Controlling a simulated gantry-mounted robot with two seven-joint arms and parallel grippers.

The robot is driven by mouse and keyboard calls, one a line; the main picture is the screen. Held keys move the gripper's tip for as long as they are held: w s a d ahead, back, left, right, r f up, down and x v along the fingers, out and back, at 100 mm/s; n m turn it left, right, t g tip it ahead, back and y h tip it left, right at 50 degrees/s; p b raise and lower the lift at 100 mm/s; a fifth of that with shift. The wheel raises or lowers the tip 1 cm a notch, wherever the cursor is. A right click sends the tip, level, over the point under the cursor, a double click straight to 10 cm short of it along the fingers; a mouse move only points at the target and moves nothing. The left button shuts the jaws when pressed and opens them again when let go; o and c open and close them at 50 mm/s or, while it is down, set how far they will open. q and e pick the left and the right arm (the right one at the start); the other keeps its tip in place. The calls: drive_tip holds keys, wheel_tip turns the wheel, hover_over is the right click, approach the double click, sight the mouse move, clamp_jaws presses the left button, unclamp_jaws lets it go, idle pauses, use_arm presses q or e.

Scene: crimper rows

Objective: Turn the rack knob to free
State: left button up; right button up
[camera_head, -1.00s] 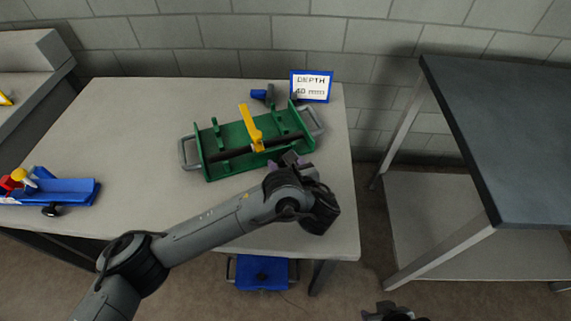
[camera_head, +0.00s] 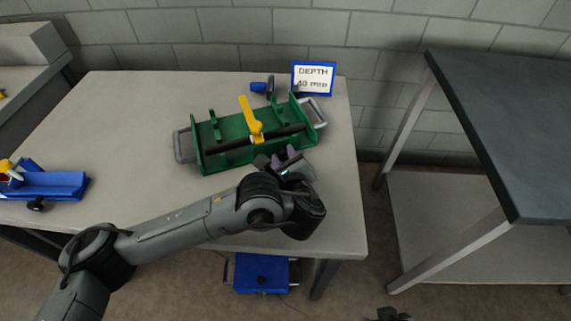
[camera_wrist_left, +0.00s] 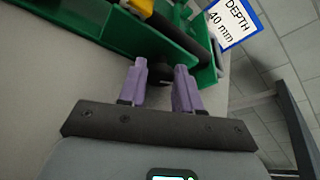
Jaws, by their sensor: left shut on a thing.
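The green rack (camera_head: 222,132) stands on the table with a dark bar across it and a yellow lever (camera_head: 251,115) tilted up at its middle. My left gripper (camera_head: 284,156) is at the rack's near right side. In the left wrist view, its two purple fingers (camera_wrist_left: 160,78) are on either side of a small black knob (camera_wrist_left: 163,71) at the rack's edge, and they are shut on it. The knob is partly hidden by the fingers and cannot be made out in the head view. My right gripper (camera_head: 388,314) shows only in part at the bottom edge, its fingers unclear.
A depth sign reading 40 mm (camera_head: 313,78) and a blue-and-dark tool (camera_head: 263,87) are behind the rack. A blue fixture (camera_head: 52,184) is at the table's left. A blue box (camera_head: 262,273) is below the front edge. A dark-topped table (camera_head: 510,120) stands at right.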

idle(0.3)
use_arm(q)
drive_tip(key=o, duration=1)
drive_tip(key=shift+o, duration=0.2)
